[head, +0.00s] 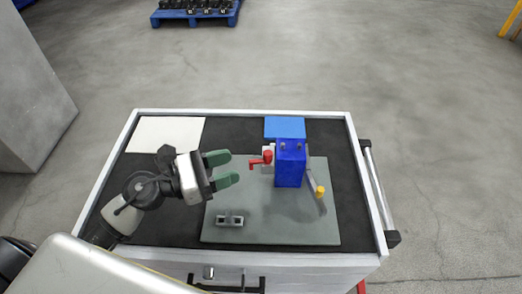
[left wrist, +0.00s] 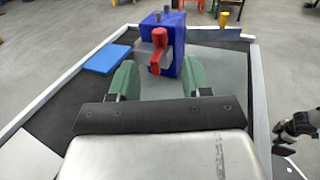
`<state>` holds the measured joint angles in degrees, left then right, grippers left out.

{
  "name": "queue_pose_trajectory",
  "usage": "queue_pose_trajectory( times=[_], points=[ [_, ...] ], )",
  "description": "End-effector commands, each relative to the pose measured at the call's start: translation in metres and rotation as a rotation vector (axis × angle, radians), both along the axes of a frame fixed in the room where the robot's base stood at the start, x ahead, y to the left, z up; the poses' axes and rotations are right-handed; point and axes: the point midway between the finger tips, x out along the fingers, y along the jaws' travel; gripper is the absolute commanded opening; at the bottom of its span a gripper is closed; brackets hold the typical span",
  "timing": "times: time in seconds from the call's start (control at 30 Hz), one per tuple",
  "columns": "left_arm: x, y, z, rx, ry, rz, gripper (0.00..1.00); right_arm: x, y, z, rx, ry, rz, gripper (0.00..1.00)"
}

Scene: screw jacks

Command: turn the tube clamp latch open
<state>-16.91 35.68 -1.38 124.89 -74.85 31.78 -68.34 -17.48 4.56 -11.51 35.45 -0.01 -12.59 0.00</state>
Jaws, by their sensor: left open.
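The blue clamp block (head: 291,163) stands upright on a grey plate (head: 272,222). The red latch (head: 266,156) sits on its left side, facing my left gripper. In the left wrist view the red latch (left wrist: 156,52) has an upright knob and an arm hanging down in front of the blue block (left wrist: 178,40). My left gripper (head: 224,169) is open, its green fingers pointing right, short of the latch with a gap between. In the left wrist view the left gripper's (left wrist: 159,79) fingers lie either side of the latch's line, with nothing visible between them.
A lever with a yellow knob (head: 320,190) is on the block's right side. A small metal piece (head: 230,221) lies at the plate's front left. A blue pad (head: 284,126) and a cream sheet (head: 166,134) lie at the back. The cart's white rim (head: 240,111) surrounds the dark mat.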

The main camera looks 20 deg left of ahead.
Motion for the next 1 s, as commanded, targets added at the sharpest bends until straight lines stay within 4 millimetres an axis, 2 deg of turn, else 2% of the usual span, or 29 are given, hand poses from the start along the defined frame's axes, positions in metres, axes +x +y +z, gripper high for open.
queue_pose_trajectory(
  times=[0.03,0.1,0.4,0.8,0.87,1.0],
  points=[
    [0.008,-0.008,0.007,-0.006,-0.001,0.001,0.48,-0.004,-0.001,0.010,-0.001,0.007,0.000,0.48],
    [0.017,-0.019,0.007,-0.007,-0.001,0.001,0.48,-0.006,-0.002,0.016,-0.002,0.010,0.001,0.48],
    [0.045,-0.054,0.003,-0.007,0.002,0.003,0.48,0.004,-0.002,0.032,-0.002,-0.005,0.001,0.48],
    [0.050,-0.061,0.000,-0.005,0.003,0.002,0.48,0.006,-0.002,0.034,-0.002,-0.010,0.000,0.48],
    [0.050,-0.061,0.000,-0.005,0.003,0.002,0.40,0.006,-0.002,0.034,-0.002,-0.010,0.000,0.48],
    [0.050,-0.061,0.000,-0.005,0.003,0.002,0.19,0.006,-0.002,0.034,-0.002,-0.009,-0.001,0.48]
  ],
)
